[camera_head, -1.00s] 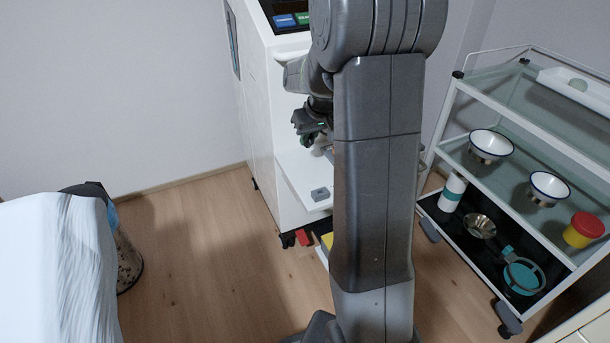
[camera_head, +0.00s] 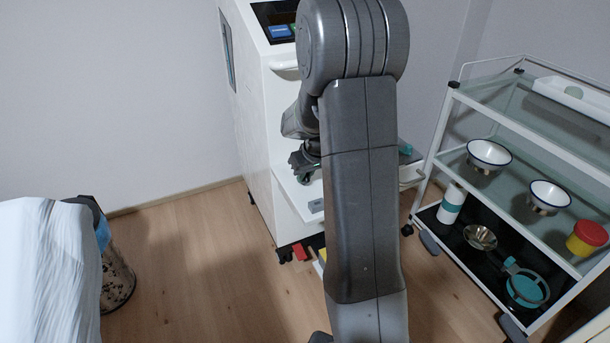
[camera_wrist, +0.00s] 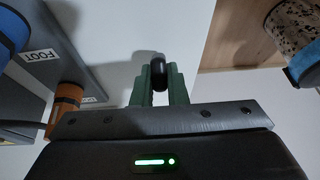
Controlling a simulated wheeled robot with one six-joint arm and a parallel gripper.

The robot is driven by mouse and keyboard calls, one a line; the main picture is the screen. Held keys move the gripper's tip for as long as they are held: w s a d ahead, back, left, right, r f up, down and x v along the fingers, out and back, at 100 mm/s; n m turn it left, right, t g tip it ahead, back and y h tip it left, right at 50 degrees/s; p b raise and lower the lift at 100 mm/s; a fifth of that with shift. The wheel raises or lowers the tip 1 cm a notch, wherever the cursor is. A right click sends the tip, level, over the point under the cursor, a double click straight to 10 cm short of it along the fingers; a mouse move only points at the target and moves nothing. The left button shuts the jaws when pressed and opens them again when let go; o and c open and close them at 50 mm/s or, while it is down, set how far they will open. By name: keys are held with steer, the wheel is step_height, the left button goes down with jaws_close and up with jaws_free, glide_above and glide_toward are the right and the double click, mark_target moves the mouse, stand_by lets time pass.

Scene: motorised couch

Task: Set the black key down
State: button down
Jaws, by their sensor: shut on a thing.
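The black key (camera_wrist: 158,70) is a small dark rounded piece in the wrist view, held between the two green fingers of my gripper (camera_wrist: 158,88). My gripper is shut on it. A pale surface lies behind and beyond the key in that view; I cannot tell whether the key touches it. In the head view my gripper (camera_head: 306,172) is partly hidden behind my own arm, just above a white shelf (camera_head: 290,190) on the front of the white cabinet. The key cannot be made out in the head view.
The white cabinet (camera_head: 252,130) stands against the wall. A trolley (camera_head: 440,150) with bowls is at right. A white-draped couch (camera_head: 45,270) is at left. In the wrist view, a grey board marked FOOT (camera_wrist: 60,45) and an orange cylinder (camera_wrist: 66,103) are at left.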

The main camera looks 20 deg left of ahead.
steer(key=c, duration=1.4)
jaws_free()
steer(key=shift+f, duration=0.1)
steer(key=shift+c, duration=0.2)
steer(key=shift+d+r+p, duration=0.1)
steer(key=shift+r+p, duration=0.2)
steer(key=shift+r, duration=0.2)
steer(key=p+v, duration=0.2)
steer(key=v, duration=0.9)
steer(key=shift+p, duration=0.35)
steer(key=shift+s+r, duration=0.1)
steer(key=shift+r, duration=0.05)
